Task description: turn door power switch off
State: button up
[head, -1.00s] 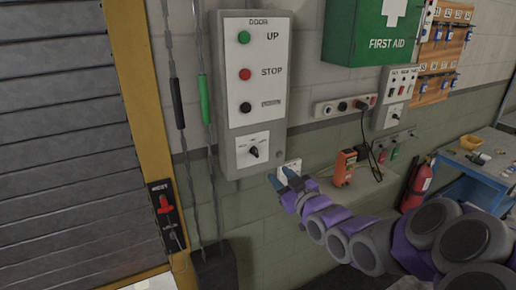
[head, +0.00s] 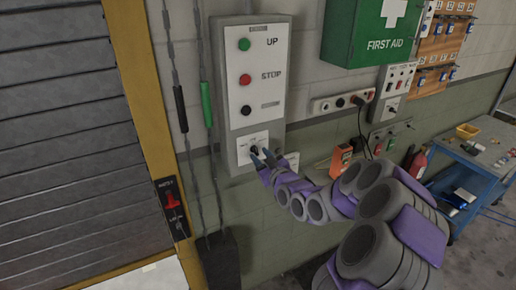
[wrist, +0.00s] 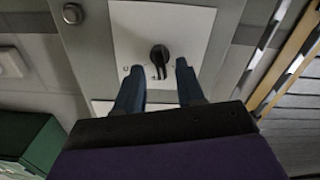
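The door control box (head: 232,84) is grey with a white panel marked UP and STOP, on the wall left of centre in the head view. Its rotary power switch sits on the lower white plate (head: 246,143). In the wrist view the black switch knob (wrist: 160,56) shows in the middle of the white plate (wrist: 190,20). My gripper (head: 262,158) is in front of that plate in the head view and partly covers the knob. In the wrist view my gripper's blue fingers (wrist: 157,76) are apart, one on each side below the knob, with nothing between them.
A red switch (head: 171,202) is on the door frame at left, beside the shutter (head: 60,130). Hanging cords with a green grip (head: 206,103) run left of the box. An orange device (head: 342,160), first aid box (head: 378,30) and blue cart (head: 470,170) are to the right.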

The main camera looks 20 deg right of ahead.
aim_at(255, 150)
jog(key=shift+w+p, duration=0.5)
jog(key=shift+w, duration=0.75)
jog(key=shift+c, duration=0.4)
